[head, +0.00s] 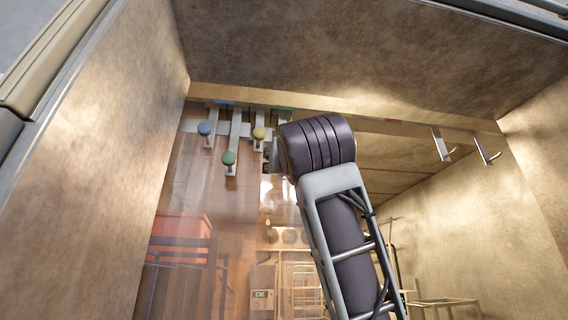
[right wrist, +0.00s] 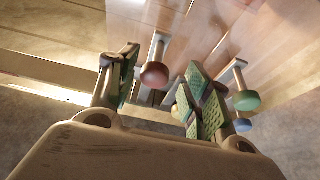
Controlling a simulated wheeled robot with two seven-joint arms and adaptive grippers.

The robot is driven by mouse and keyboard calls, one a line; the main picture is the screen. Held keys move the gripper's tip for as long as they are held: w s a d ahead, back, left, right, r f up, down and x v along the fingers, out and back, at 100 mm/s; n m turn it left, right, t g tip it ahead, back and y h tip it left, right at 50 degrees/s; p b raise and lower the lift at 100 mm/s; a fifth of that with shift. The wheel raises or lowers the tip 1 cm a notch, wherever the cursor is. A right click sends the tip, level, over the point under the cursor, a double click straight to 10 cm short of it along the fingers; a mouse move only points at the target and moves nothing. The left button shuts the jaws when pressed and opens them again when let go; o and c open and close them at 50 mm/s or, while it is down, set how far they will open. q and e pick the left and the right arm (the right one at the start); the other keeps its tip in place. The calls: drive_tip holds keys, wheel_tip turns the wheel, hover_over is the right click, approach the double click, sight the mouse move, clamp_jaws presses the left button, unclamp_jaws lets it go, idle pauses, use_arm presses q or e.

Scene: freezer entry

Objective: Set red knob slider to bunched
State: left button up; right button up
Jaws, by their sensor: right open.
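The red knob (right wrist: 155,75) sits on a pale stem in the right wrist view, in the gap between my right gripper's fingers and nearer the left one. My right gripper (right wrist: 164,76) is open, with green pads on its fingers; I cannot tell whether they reach around the knob or stop short of it. In the head view my right arm hides the red knob and most of that gripper. The blue knob (head: 204,128), green knob (head: 229,158) and yellow knob (head: 259,133) hang on pale slider arms left of my arm. My left gripper is not in view.
A wooden rail (head: 420,130) with small coloured marks runs along the back, and a clear strip curtain (head: 185,185) hangs below it at left. Two metal hooks (head: 440,146) stick out at right. Brown side walls flank the opening. The green knob (right wrist: 246,100) is close beside the right finger.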

drive_tip(key=v, duration=1)
drive_tip(key=shift+s+f, duration=0.1)
idle(0.7)
